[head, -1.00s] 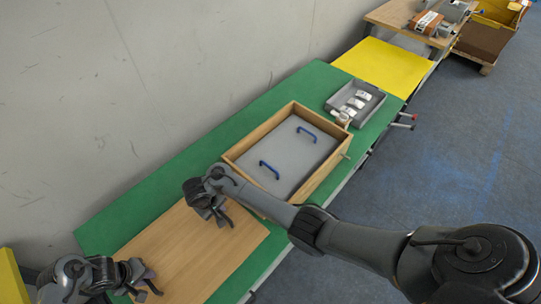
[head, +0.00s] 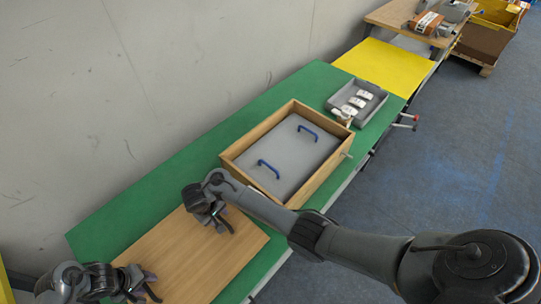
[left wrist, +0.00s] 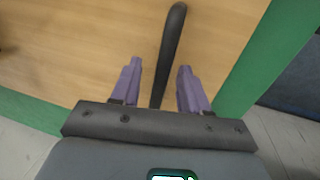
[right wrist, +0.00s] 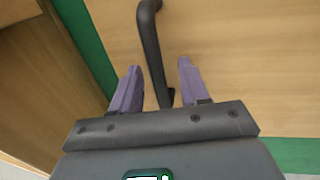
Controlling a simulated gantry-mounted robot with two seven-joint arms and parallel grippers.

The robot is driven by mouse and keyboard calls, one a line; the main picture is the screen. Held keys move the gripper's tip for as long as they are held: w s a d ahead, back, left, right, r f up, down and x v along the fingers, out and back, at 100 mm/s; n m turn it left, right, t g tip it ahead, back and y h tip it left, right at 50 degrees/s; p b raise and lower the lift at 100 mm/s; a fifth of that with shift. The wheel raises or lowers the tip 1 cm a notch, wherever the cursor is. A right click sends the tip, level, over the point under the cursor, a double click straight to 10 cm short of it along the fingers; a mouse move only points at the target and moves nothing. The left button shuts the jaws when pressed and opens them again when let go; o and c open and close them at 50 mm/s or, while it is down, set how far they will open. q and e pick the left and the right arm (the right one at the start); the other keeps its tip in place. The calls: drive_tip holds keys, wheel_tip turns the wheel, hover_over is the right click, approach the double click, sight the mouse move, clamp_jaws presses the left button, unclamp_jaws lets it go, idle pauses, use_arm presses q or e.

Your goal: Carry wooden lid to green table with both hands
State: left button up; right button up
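The wooden lid (head: 200,262) lies flat on the green table (head: 115,215) at the lower left in the head view. My left gripper (head: 146,285) is at the lid's near left end. In the left wrist view its purple fingers (left wrist: 155,88) are apart, on both sides of a dark bar handle (left wrist: 172,45). My right gripper (head: 222,222) is over the lid's far end, by the box. In the right wrist view its fingers (right wrist: 157,88) are apart around a second dark handle (right wrist: 151,45). Gaps show between fingers and handles.
A wooden box (head: 233,170) with a grey panel and two blue handles stands beside the lid. A grey tray (head: 373,111) with white items sits farther back. A yellow surface (head: 385,66) follows. The wall borders the table's left side.

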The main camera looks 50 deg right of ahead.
use_arm(q)
drive_tip(key=shift+r, duration=0.15)
use_arm(e)
drive_tip(key=shift+a+r, duration=0.2)
drive_tip(key=shift+r, duration=0.3)
use_arm(q)
wheel_tip(320, 180, up, 12)
drive_tip(key=a, duration=0.2)
drive_tip(key=shift+a+f, duration=0.2)
drive_tip(key=shift+f, duration=0.05)
use_arm(e)
wheel_tip(320, 180, up, 11)
drive_tip(key=a, duration=0.2)
use_arm(q)
drive_tip(key=shift+d+f, duration=0.1)
use_arm(e)
drive_tip(key=shift+f, duration=0.15)
